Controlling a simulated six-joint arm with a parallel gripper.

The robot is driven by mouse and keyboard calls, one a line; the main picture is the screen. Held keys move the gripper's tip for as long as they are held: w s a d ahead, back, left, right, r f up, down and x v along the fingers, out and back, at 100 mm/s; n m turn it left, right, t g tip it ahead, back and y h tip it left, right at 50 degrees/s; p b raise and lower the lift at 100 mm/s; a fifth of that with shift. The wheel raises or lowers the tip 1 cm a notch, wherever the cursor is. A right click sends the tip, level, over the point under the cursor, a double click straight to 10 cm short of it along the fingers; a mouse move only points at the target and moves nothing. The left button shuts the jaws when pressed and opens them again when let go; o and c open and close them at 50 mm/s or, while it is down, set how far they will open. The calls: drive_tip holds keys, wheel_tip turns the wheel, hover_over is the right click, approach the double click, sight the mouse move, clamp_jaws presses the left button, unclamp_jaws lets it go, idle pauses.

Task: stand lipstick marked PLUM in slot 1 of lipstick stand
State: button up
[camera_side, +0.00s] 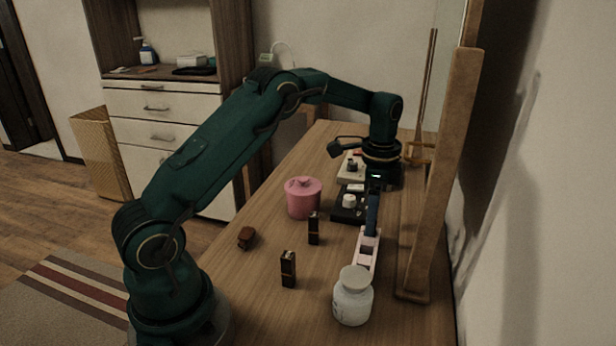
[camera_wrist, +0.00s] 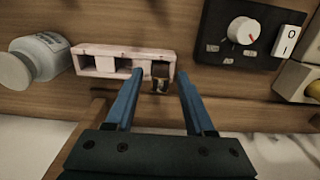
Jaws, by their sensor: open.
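The pinkish-white lipstick stand (camera_side: 361,266) lies along the right side of the table; it also shows in the wrist view (camera_wrist: 120,52). My gripper (camera_wrist: 160,74) is open at the stand's end farthest from the side camera, its blue fingers apart. Between the fingertips, a dark lipstick with a gold-brown part (camera_wrist: 160,84) appears at the stand's right-end slot in the wrist view. I cannot read its marking or see how deep it sits. Two black lipsticks stand upright on the table, one nearer the front (camera_side: 288,270) and one behind (camera_side: 313,229). Their markings are unreadable.
A white jar (camera_side: 352,296) stands right by the stand's near end. A pink lidded pot (camera_side: 304,199) and a small red-brown object (camera_side: 246,238) are to the left. A black knob panel (camera_wrist: 245,40) lies beyond the stand. A wooden frame (camera_side: 440,180) rises along the right.

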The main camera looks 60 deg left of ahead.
wheel_tip(320, 180, up, 6)
drive_tip(key=shift+w+r, duration=0.1)
drive_tip(key=shift+d+r, duration=0.1)
drive_tip(key=shift+r, duration=0.65)
drive_tip(key=s+d+r+n+t, duration=0.3)
drive_tip(key=s+d+r+n, duration=0.2)
drive_tip(key=s+r, duration=0.4)
drive_tip(key=s+d+f+n+t, duration=0.1)
drive_tip(key=s+f+n, duration=0.1)
drive_tip(key=s, duration=0.4)
drive_tip(key=s+d+f+n+t, duration=0.1)
drive_tip(key=s+d+f+n, duration=0.1)
drive_tip(key=s, duration=0.4)
drive_tip(key=shift+s+f+t, duration=0.3)
drive_tip(key=shift+s+f, duration=0.1)
drive_tip(key=shift+f, duration=0.45)
